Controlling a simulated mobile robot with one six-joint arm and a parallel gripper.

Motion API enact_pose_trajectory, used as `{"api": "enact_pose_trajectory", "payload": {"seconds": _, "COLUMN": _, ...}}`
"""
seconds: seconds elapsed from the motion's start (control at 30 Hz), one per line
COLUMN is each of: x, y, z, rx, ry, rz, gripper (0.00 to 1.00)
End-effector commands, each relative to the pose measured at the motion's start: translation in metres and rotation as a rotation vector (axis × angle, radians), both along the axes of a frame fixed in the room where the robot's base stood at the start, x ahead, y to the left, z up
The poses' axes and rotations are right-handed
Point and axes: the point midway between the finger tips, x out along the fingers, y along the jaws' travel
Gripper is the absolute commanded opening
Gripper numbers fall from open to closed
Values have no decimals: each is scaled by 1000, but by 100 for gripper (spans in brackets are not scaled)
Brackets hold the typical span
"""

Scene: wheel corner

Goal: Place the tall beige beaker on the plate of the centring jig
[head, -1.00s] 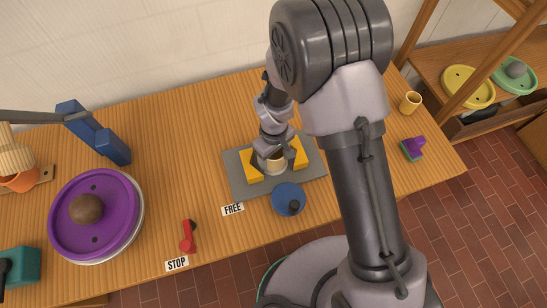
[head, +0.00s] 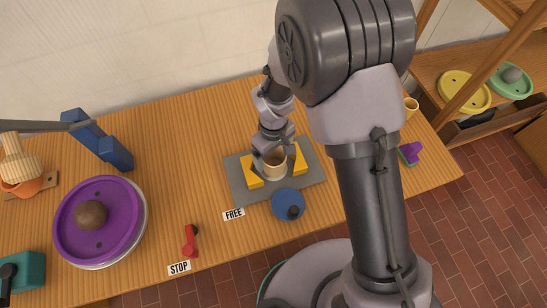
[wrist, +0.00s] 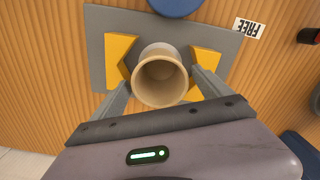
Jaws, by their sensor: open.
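The tall beige beaker (head: 274,167) stands upright on the grey plate (head: 240,187) of the centring jig, between its two yellow V-notched blocks (wrist: 119,57). In the wrist view the beaker (wrist: 160,80) shows its open mouth, with the blocks on either side; whether they touch it I cannot tell. My gripper (wrist: 161,84) is open, with a finger on each side of the beaker and visible gaps to its wall. In the head view my gripper (head: 268,158) is beside the beaker and partly hides the jig. The beaker's base is hidden.
A blue round knob (head: 289,204) is at the jig's front edge, by the FREE label (head: 234,214). A red lever (head: 190,240) is near the STOP label (head: 179,268). A purple wheel (head: 98,222) lies left. A purple-green block (head: 410,153) is right, past my arm.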

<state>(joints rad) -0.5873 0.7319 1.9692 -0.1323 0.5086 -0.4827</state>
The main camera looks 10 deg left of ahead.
Motion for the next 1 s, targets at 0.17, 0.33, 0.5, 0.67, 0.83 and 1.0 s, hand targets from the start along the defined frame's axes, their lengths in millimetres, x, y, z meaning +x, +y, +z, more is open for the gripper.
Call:
{"api": "enact_pose_trajectory", "payload": {"seconds": 0.17, "x": 0, "y": 0, "z": 50, "rx": 1, "ry": -1, "rz": -1, "gripper": 88}}
{"api": "enact_pose_trajectory", "payload": {"seconds": 0.33, "x": 0, "y": 0, "z": 66, "rx": 0, "ry": 0, "rz": 0, "gripper": 88}}
{"api": "enact_pose_trajectory", "payload": {"seconds": 0.5, "x": 3, "y": -4, "z": 78, "rx": 9, "ry": -9, "rz": -29, "gripper": 88}}
{"api": "enact_pose_trajectory", "payload": {"seconds": 0.67, "x": 8, "y": -59, "z": 178, "rx": 104, "ry": -94, "rz": -341, "gripper": 88}}
{"api": "enact_pose_trajectory", "payload": {"seconds": 0.83, "x": -43, "y": -145, "z": 290, "rx": 275, "ry": -210, "rz": -832, "gripper": 88}}
{"api": "enact_pose_trajectory", "payload": {"seconds": 1.0, "x": -105, "y": -188, "z": 330, "rx": 430, "ry": -295, "rz": -1179, "gripper": 88}}
